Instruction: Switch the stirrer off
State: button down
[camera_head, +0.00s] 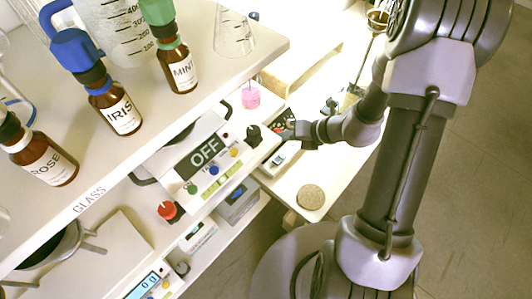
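A white device with a dark display reading OFF (204,151) stands on the shelf below the bottles. Its front has green, blue and yellow buttons. A black knob (253,136) is to the right of the display, on a white front below a small pink vessel (250,97). A red knob (168,210) is at the lower left. I cannot tell for sure which of these parts belong to the stirrer. My gripper (284,133) is just right of the black knob, pointing left at it. Contact and finger opening are too small to make out.
Brown bottles labelled ROSE (45,162), IRIS (118,112) and MINT (181,74) stand on the upper shelf, with glassware behind. A scale display (145,285) is at the lower left. A round tan disc (311,197) lies on the lower right surface. Open floor is at right.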

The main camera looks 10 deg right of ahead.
aim_at(280, 161)
jog(key=shift+s+d, duration=0.15)
jog(key=f+b, duration=0.5)
jog(key=a+f+b, duration=0.1)
jog(key=f+b, duration=0.2)
jog(key=shift+s+f+b, duration=0.3)
jog(key=shift+s+f, duration=0.05)
dwell(1.7)
jog(key=shift+a+f+b, duration=0.1)
jog(key=shift+f+b, duration=0.2)
jog(key=shift+f, duration=0.15)
jog(key=shift+f+b, duration=0.3)
dwell(0.4)
jog(key=shift+r+p, duration=0.75)
jog(key=shift+p, duration=0.05)
